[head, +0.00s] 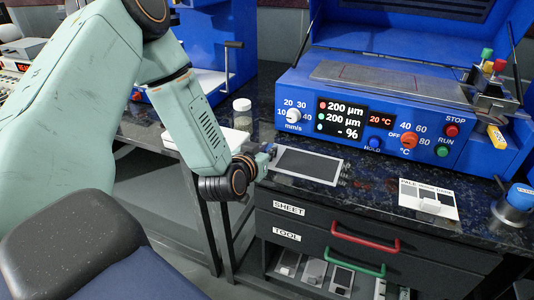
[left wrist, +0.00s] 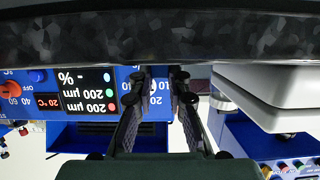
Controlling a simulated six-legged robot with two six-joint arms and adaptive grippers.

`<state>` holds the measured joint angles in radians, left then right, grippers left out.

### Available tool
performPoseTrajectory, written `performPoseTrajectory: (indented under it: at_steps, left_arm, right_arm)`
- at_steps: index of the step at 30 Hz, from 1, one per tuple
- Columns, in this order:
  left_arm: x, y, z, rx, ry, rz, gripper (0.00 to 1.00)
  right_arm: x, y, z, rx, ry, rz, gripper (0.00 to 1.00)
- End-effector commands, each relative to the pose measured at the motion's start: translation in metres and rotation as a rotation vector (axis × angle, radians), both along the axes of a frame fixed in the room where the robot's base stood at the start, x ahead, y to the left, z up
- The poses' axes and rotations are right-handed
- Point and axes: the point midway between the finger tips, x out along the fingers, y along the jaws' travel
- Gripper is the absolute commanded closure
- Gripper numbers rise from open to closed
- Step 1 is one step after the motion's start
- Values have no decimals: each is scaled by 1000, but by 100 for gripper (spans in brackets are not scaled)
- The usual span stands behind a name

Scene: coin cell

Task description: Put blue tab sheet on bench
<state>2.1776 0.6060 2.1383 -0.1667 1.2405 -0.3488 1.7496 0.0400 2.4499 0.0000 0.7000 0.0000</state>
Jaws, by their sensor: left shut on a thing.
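A flat dark grey sheet with a pale rim (head: 308,163) is at the front left of the dark speckled bench (head: 375,196). A small blue tab (head: 270,148) shows at its left end. My left gripper (head: 262,156) comes in from the left and is shut on that end of the sheet. I cannot tell whether the sheet rests on the bench or is just above it. In the left wrist view the left gripper's fingers (left wrist: 161,82) point toward the bench edge (left wrist: 150,38); the sheet cannot be made out there. My right gripper is not in view.
A blue coating machine (head: 390,110) with a display stands behind the sheet. A pale labelled card (head: 428,200) and a blue-topped cylinder (head: 516,200) are to the right. A lidded jar (head: 242,114) stands to the left. Drawers labelled SHEET (head: 310,217) and TOOL (head: 310,243) are below.

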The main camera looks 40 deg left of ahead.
Motion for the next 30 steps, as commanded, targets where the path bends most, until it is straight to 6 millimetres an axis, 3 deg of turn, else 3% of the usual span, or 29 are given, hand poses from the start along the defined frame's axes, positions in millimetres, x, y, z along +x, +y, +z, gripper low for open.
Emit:
performPoseTrajectory:
  at_steps: [10, 11, 19, 30]
  left_arm:
    - [0, 0, -3, 0, -1, -1, 100]
    - [0, 0, -3, 0, 0, -1, 83]
    - [0, 0, -2, 0, -1, -1, 61]
    - [0, 0, 4, 0, -1, -1, 61]
  right_arm:
    - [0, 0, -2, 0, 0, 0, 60]
    - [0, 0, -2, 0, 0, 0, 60]
    - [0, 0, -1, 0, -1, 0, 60]
    - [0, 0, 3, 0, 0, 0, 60]
